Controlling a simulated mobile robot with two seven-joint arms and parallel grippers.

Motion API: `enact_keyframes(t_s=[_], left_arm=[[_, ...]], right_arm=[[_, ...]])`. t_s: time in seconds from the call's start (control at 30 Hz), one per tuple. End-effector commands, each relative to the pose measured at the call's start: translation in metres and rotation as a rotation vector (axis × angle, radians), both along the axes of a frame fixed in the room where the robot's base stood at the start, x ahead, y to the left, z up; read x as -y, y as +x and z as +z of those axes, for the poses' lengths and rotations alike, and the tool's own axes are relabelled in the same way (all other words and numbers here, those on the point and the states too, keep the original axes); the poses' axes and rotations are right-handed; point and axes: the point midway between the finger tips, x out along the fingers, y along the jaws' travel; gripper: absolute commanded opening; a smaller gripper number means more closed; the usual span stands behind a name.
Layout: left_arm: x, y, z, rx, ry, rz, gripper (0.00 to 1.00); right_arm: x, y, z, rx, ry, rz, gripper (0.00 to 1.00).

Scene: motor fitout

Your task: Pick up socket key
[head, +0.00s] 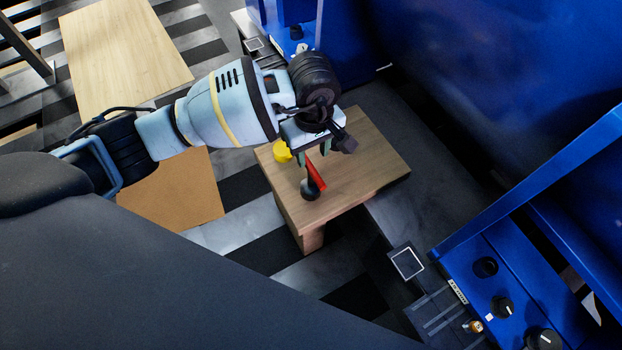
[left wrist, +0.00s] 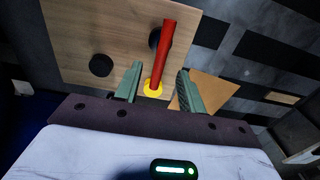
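A long red tool (head: 317,173), which looks like the socket key, is at a small wooden table in the head view. It also shows in the left wrist view (left wrist: 163,50), where its near end lies between my finger tips. My left gripper (head: 313,153) is above the table. Its green fingers (left wrist: 158,72) are apart, one on each side of the red tool, with visible gaps. A yellow round piece (head: 282,152) is beside the tool in the head view and partly behind its near end in the wrist view (left wrist: 153,90). My right gripper is not in view.
The wooden table (head: 372,160) also bears a black round piece (head: 309,190) beside the red tool and a black disc (left wrist: 101,65). A blue machine frame (head: 530,190) with knobs stands to the right. A light wooden board (head: 120,50) is at upper left.

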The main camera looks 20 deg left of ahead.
Motion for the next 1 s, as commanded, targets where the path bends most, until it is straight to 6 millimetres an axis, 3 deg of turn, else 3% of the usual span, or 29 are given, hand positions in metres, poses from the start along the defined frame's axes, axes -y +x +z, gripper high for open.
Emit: enact_keyframes(t_s=[0.13, 0.47, 0.73, 1.0], left_arm=[[0.0, -0.001, -0.019, -0.005, -0.001, 0.0, 0.4], [-0.001, 0.0, -0.031, -0.004, -0.002, 0.001, 0.4], [-0.005, 0.0, -0.069, -0.007, -0.004, 0.001, 0.4], [-0.005, 0.001, -0.073, -0.001, -0.003, 0.0, 0.4]], right_arm=[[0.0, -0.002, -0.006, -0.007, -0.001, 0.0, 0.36], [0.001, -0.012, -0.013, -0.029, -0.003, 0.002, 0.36], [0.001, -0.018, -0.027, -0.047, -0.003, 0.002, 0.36], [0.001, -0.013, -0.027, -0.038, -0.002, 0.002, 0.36]])
